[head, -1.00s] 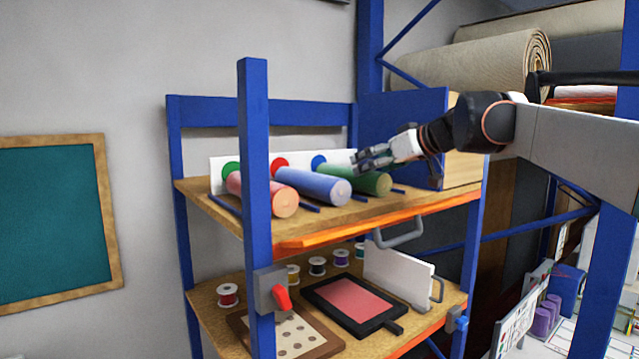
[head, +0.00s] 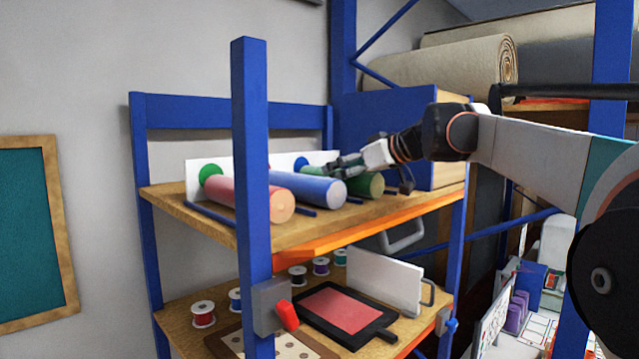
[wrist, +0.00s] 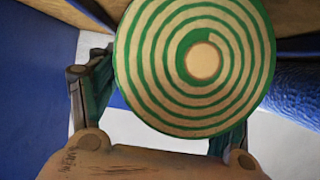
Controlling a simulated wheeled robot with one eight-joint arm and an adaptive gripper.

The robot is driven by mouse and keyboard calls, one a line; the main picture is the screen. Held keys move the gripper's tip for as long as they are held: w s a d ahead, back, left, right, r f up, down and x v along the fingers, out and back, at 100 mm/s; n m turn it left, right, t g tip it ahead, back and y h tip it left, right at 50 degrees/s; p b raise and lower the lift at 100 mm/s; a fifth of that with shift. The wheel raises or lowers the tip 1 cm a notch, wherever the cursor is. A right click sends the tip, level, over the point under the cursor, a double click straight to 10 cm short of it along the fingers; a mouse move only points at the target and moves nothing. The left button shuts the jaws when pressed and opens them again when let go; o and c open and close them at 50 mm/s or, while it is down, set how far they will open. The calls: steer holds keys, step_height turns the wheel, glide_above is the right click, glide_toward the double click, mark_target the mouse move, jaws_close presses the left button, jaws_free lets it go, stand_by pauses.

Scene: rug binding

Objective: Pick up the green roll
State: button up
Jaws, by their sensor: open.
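The green roll (head: 368,184) lies on the upper shelf, to the right of the blue roll (head: 308,188) and the red roll (head: 250,196). My gripper (head: 345,165) reaches in from the right, over the green roll, and partly hides it in the head view. In the wrist view the round spiral end of the green roll (wrist: 195,65) fills the upper middle, close to the camera. My gripper (wrist: 160,125) is open there, with one finger at the left of the roll and the other partly hidden at its lower right. Contact cannot be told.
The upper wooden shelf (head: 290,238) has blue dividers between the rolls. A blue panel (head: 380,120) stands close to the right of the green roll. A blue post (head: 252,150) stands at the front. The lower shelf holds several spools and a black-framed pad (head: 345,312).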

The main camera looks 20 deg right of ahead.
steer(key=shift+s, duration=0.15)
steer(key=shift+c, duration=1.4)
steer(key=shift+w+a, duration=0.1)
steer(key=shift+w, duration=0.1)
steer(key=c, duration=0.9)
steer(key=shift+c, duration=0.3)
steer(key=shift+r, duration=0.1)
